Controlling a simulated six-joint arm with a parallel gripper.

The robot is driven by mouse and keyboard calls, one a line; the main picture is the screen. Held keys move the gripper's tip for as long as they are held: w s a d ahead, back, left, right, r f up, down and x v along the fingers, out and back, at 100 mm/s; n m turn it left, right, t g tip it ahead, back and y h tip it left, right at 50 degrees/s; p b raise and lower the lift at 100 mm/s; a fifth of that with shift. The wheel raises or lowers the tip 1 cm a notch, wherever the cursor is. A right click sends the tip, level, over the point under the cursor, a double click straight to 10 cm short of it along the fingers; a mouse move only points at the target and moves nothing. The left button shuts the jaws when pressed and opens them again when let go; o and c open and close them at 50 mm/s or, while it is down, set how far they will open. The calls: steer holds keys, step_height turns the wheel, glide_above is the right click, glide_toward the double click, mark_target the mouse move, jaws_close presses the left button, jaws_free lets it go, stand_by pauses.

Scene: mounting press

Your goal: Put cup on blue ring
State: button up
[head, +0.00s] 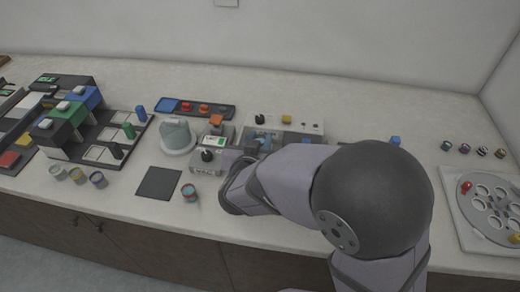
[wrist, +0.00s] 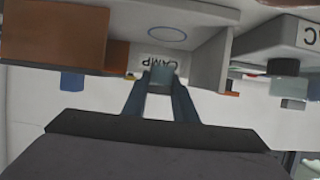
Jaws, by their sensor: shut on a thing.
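My gripper (wrist: 162,88) is shut on a small grey-blue cup (wrist: 161,76), which shows between the two fingertips in the wrist view. The blue ring (wrist: 167,34) is a thin outline on a pale grey surface of the press, just past the cup in that view. The cup appears apart from the ring, but its height over the surface is hard to judge. In the head view my arm covers much of the press front, and the ring cannot be made out there.
The press unit (head: 285,125) has a black knob and a yellow button. A grey box with a black knob (head: 207,156) stands to its left. A dark square mat (head: 159,183) and another small cup (head: 190,193) lie in front. A round-holed tray (head: 450,200) is at right.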

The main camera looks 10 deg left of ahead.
steer(key=shift+f+b, duration=0.4)
steer(key=shift+f, duration=1.45)
steer(key=shift+f, duration=0.1)
steer(key=shift+f, duration=0.15)
steer(key=o, duration=1)
steer(key=shift+r, duration=0.3)
steer(key=p+v, duration=0.1)
steer(key=v, duration=1.1)
